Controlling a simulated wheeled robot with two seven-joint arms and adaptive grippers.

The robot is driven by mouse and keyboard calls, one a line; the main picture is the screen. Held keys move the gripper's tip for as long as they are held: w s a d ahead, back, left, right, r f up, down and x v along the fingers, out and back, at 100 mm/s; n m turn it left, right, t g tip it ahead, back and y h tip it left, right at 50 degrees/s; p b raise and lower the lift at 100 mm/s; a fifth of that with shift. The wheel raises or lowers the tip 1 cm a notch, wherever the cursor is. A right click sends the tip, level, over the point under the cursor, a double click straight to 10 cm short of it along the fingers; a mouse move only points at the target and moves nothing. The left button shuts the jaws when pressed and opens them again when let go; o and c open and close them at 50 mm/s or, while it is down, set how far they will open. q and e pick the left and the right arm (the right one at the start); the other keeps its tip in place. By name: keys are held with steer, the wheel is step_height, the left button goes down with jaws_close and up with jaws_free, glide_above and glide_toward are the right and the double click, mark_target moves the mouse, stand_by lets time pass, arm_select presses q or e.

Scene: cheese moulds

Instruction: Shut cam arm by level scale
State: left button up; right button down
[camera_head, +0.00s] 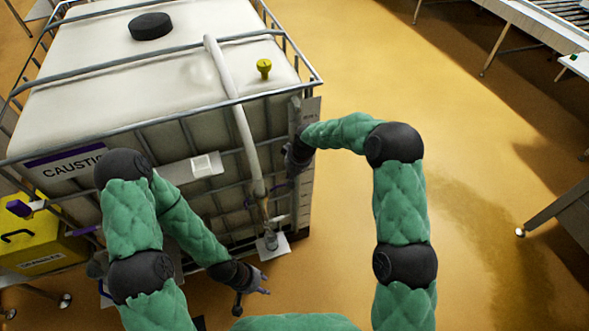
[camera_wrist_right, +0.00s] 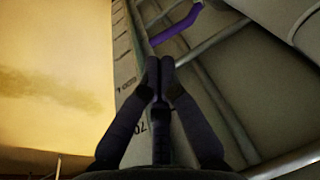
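The level scale (camera_head: 307,150) is a pale upright strip on the near right corner of the caged white tank; in the right wrist view it is a grey strip with printed marks (camera_wrist_right: 127,85). A purple lever (camera_wrist_right: 175,28), apparently the cam arm, sticks out beyond the fingertips, beside the scale. In the head view a purple bit (camera_head: 284,187) shows near the hose end, too small to read clearly. My right gripper (camera_wrist_right: 159,65) has its fingertips together, with nothing visible between them, apart from the lever. My left gripper (camera_head: 252,291) is low before the tank, fingers spread and empty.
The caged tank (camera_head: 150,120) fills the left, with a white hose (camera_head: 232,100) running down its front to a fitting over a small pale plate (camera_head: 272,246). A yellow box (camera_head: 40,240) stands at the left. Open floor lies to the right, with tables beyond.

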arm_select(q)
steer(key=shift+f+b, duration=0.45)
steer(key=shift+f, duration=0.1)
arm_select(e)
steer(key=shift+x, duration=2.3)
arm_select(q)
steer(key=shift+w, duration=0.15)
arm_select(e)
steer(key=shift+s, duration=0.1)
arm_select(q)
steer(key=shift+w, duration=0.5)
arm_select(e)
steer(key=shift+d+f+y, duration=0.1)
steer(key=shift+f+y, duration=0.1)
steer(key=shift+y, duration=0.2)
